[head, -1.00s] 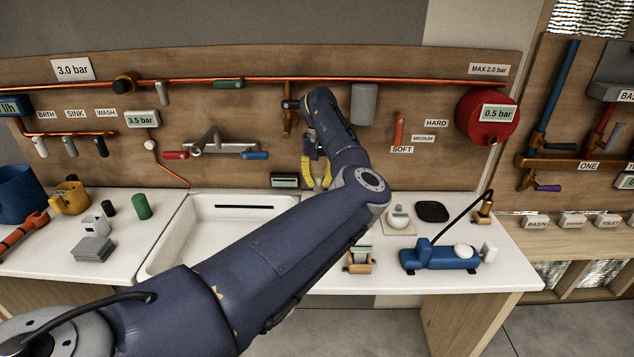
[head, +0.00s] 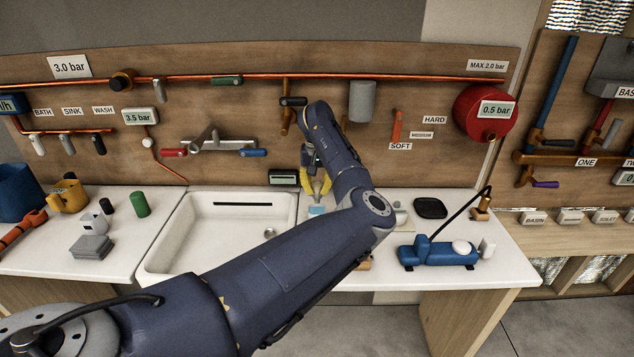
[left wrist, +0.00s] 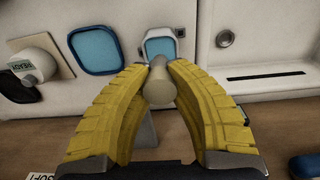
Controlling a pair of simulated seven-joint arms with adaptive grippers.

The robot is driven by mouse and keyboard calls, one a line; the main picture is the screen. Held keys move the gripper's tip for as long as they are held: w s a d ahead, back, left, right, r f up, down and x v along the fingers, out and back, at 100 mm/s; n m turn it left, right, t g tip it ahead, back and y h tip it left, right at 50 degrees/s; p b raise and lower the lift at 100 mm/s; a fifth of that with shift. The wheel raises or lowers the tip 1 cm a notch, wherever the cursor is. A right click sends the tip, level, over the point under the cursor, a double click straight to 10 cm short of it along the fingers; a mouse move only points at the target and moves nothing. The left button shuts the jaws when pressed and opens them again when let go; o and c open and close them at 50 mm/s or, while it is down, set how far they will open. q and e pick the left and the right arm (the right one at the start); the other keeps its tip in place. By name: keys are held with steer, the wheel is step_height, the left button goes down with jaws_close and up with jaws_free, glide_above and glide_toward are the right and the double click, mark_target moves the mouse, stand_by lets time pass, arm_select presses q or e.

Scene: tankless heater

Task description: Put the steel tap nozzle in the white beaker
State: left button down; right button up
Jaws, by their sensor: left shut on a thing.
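My left gripper (head: 316,194) has yellow fingers and points down over the counter just right of the sink. In the left wrist view its fingertips (left wrist: 158,68) are closed around a small, rounded, pale metallic piece, the steel tap nozzle (left wrist: 160,90). A small white-rimmed container with a blue inside, apparently the white beaker (left wrist: 160,44), lies just beyond the fingertips in that view. In the head view the beaker (head: 316,210) shows as a pale blue patch right below the fingers. The nozzle is too small to make out there. My right gripper is not in view.
The white sink (head: 188,250) is left of the gripper. A dark display box (head: 284,178) stands close behind it. A dark-rimmed blue tray (left wrist: 96,50) is beside the beaker. A black pad (head: 431,208) and a blue pump (head: 440,254) are on the right counter.

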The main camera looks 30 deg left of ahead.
mark_target(317, 203)
arm_select(q)
steer(key=shift+f, duration=3.15)
steer(key=shift+f, duration=0.45)
steer(key=c, duration=1.2)
jaws_free()
steer(key=shift+c, duration=0.2)
steer(key=r, duration=1.2)
steer(key=shift+s, duration=0.2)
